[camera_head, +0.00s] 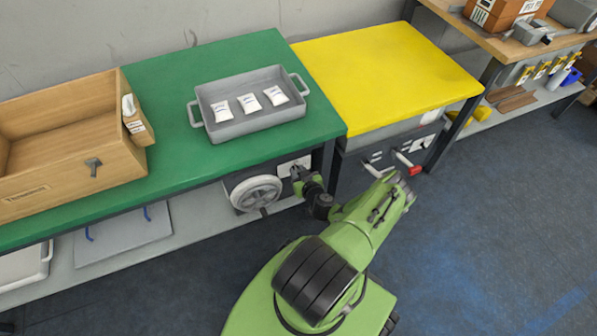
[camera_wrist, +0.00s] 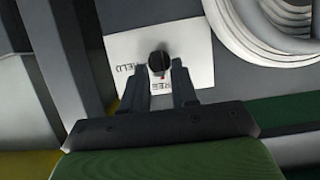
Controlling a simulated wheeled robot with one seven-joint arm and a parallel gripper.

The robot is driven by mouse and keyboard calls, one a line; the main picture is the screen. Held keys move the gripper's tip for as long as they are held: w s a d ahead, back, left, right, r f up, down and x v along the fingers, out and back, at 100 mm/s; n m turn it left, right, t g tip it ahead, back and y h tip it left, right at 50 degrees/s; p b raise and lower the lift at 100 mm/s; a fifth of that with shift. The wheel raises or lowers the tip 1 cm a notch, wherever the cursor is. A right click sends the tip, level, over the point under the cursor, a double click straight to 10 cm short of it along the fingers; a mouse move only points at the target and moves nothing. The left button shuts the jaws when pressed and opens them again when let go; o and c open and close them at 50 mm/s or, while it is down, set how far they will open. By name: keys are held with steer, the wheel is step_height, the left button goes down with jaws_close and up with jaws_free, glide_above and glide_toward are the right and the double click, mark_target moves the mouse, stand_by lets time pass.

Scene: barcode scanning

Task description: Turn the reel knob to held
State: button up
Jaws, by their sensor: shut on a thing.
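The reel knob (camera_wrist: 158,62) is a small black round knob on a white plate (camera_wrist: 198,47) in the wrist view. The plate carries the words HELD, at left, and FREE, below the knob, both upside down in this view. A small red mark shows at the knob's lower edge, on the side of FREE. My gripper (camera_wrist: 161,74) is shut on the knob, one finger on each side. In the head view my gripper (camera_head: 298,174) reaches the plate under the green bench; the knob is hidden there. The pale reel (camera_head: 257,193) is just left of it.
The green bench (camera_head: 175,165) holds a grey tray (camera_head: 240,128) with white packets and a wooden box (camera_head: 60,180). A yellow-topped bench (camera_head: 385,75) stands to the right, with a red-ended handle (camera_head: 408,168) below its top. The floor at right is clear.

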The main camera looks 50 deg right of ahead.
jaws_close()
steer(key=m+y, duration=0.1)
steer(key=m+t+y+b, duration=0.1)
steer(key=m, duration=0.1)
steer(key=d+m+t+y, duration=0.1)
steer(key=m, duration=0.1)
steer(key=shift+s+f+b, duration=0.25)
steer(key=shift+s+b, duration=0.05)
steer(key=shift+b, duration=0.1)
steer(key=m, duration=0.1)
steer(key=m+t, duration=0.1)
steer(key=m+t+y, duration=0.1)
steer(key=shift+s+d+f, duration=0.1)
steer(key=shift+d+f, duration=0.05)
steer(key=shift+f, duration=0.1)
steer(key=shift+f+m+t, duration=0.15)
steer(key=shift+m+t, duration=0.35)
steer(key=shift+m, duration=0.9)
steer(key=shift+d, duration=0.1)
